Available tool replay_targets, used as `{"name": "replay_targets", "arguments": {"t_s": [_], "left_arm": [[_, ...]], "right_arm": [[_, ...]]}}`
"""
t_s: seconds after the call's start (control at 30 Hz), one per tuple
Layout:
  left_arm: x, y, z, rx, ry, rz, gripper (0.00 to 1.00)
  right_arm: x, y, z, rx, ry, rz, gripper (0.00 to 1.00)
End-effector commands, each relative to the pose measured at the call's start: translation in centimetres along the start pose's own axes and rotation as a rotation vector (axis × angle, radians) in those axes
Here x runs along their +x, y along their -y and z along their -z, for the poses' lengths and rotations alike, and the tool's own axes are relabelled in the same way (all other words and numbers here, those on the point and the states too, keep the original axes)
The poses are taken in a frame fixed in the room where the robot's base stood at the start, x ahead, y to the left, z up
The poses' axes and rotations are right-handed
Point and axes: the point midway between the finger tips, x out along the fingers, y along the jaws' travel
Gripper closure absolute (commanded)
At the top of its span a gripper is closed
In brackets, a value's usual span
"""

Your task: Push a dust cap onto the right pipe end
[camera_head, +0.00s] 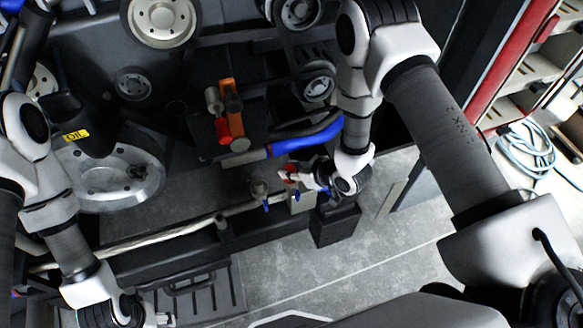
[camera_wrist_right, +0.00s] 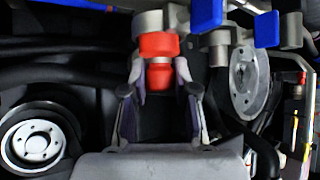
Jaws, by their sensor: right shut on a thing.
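A red dust cap (camera_wrist_right: 158,78) sits between the fingers of my right gripper (camera_wrist_right: 160,95) in the wrist view. A wider red collar (camera_wrist_right: 158,45) shows just beyond it, in line with a grey pipe fitting (camera_wrist_right: 150,20). Whether the cap is seated on the pipe end cannot be told. In the head view my right gripper (camera_head: 306,178) is small, with red at its tips beside the pipe fittings. My left gripper (camera_head: 160,318) is at the bottom left, partly cut off, with its fingers unclear.
Blue levers (camera_wrist_right: 267,30) stand beside the fitting. A blue hose (camera_head: 305,138) and a block with orange (camera_head: 230,95) and red parts (camera_head: 222,128) lie behind the gripper. A long pale pipe (camera_head: 165,238) runs left. The grey floor (camera_head: 370,250) in front is clear.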

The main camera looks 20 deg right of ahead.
Motion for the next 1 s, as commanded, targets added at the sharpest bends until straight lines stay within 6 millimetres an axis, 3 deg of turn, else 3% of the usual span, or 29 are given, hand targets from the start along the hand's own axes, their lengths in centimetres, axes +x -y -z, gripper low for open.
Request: {"name": "replay_targets", "arguments": {"t_s": [1.0], "left_arm": [[0.9,0.0,0.0,0.000,0.000,0.000,0.37]], "right_arm": [[0.8,0.0,-1.0,0.000,0.000,0.000,1.00]]}}
